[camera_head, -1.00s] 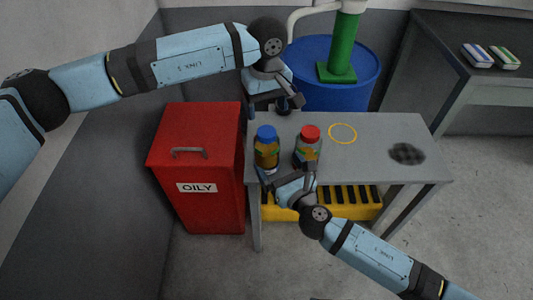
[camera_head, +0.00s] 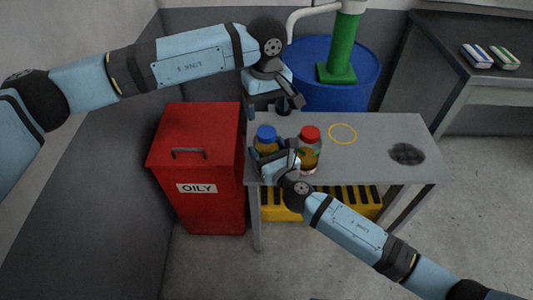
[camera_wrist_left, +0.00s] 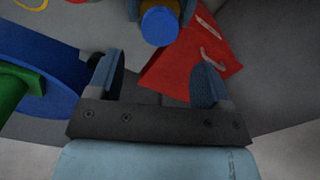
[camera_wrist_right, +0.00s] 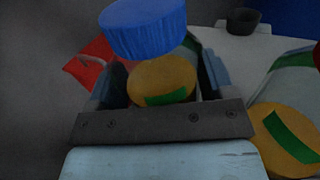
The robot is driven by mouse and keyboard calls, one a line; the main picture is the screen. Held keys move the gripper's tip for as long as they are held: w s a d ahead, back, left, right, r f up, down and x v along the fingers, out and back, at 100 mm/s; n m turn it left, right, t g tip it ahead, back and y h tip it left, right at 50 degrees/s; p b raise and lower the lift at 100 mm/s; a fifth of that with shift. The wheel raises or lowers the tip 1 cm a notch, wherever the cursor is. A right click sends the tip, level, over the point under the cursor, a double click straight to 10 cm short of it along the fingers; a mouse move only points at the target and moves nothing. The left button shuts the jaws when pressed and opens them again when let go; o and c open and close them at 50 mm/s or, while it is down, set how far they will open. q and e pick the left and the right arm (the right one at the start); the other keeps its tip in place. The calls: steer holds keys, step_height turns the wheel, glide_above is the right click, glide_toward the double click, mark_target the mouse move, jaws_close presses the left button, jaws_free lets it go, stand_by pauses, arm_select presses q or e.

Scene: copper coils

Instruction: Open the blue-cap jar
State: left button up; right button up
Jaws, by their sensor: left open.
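The blue-cap jar (camera_head: 266,143) stands upright at the left end of the grey table, its lower part hidden by my right gripper. My right gripper (camera_head: 271,161) is open, low at the jar's front. In the right wrist view the jar's amber body (camera_wrist_right: 161,82) lies between the spread fingers, under the blue cap (camera_wrist_right: 145,27). Contact with the fingers is unclear. My left gripper (camera_head: 272,107) is open and empty, behind and above the jar. The blue cap also shows in the left wrist view (camera_wrist_left: 159,25), beyond the left fingertips.
A red-cap jar (camera_head: 308,154) stands close to the right on the table (camera_head: 375,160). A dark cup (camera_wrist_right: 242,21) is behind. A red OILY bin (camera_head: 198,140) stands left, a blue drum (camera_head: 350,85) behind. The table's right part is mostly clear.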

mark_target(267, 132)
steer(key=c, duration=0.9)
arm_select(q)
steer(key=m, duration=0.8)
steer(key=shift+m, duration=0.3)
steer(key=shift+f, duration=4.05)
